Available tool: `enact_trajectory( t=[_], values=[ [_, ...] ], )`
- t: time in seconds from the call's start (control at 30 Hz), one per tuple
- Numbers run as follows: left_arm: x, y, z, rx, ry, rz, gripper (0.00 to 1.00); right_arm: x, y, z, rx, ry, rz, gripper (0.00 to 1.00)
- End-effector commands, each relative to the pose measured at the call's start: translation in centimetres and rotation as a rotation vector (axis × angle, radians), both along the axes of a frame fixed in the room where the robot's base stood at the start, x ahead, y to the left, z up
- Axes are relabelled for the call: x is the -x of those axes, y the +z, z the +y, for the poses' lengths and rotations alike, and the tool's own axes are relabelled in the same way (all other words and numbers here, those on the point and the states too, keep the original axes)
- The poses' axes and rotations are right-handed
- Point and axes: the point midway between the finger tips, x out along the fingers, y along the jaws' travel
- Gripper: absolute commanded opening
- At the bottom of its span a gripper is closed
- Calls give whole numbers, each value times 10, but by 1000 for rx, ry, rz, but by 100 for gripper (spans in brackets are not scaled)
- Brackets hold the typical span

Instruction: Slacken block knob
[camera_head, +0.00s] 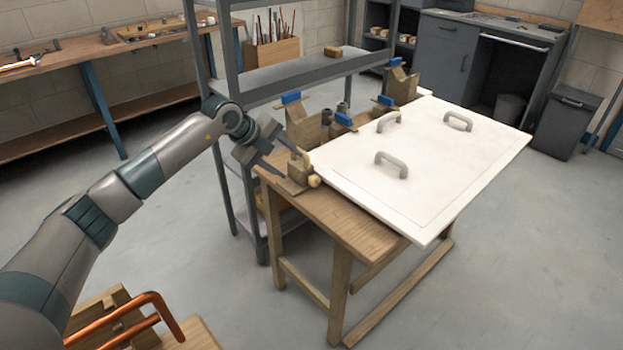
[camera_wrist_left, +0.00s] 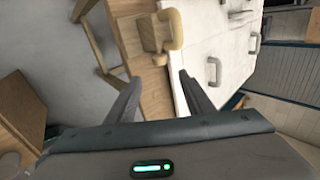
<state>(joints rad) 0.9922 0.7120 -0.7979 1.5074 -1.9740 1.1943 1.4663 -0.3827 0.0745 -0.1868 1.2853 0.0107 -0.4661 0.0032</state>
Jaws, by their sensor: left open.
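A small wooden block (camera_head: 298,169) stands at the near left corner of the wooden bench, with a pale round knob (camera_head: 314,181) low on its side. In the left wrist view the block (camera_wrist_left: 150,33) has a pale, curved wooden piece (camera_wrist_left: 176,28) beside it and the round knob (camera_wrist_left: 160,59) below. My left gripper (camera_head: 278,162) is open and empty, with its fingers pointing at the block. In the wrist view the knob lies just beyond the gap between the fingertips (camera_wrist_left: 159,78). I cannot tell if a finger touches the block. My right gripper is not in view.
A white panel (camera_head: 440,190) with three grey handles covers most of the bench (camera_head: 345,222). Wooden supports with blue-topped clamps (camera_head: 291,97) line its back edge. A grey metal shelf (camera_head: 300,70) stands behind. Copper pipe (camera_head: 150,298) lies at the lower left.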

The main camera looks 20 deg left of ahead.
Motion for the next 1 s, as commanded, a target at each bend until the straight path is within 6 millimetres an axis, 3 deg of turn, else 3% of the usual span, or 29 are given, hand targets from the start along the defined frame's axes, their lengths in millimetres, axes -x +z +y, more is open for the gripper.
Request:
enact_trajectory(
  t=[0.6, 1.0],
  values=[
    [-54, -84, -43, 0, 1, 3, 48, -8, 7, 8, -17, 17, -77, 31],
    [-68, -104, -52, 0, 0, 0, 48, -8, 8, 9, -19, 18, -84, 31]
  ],
)
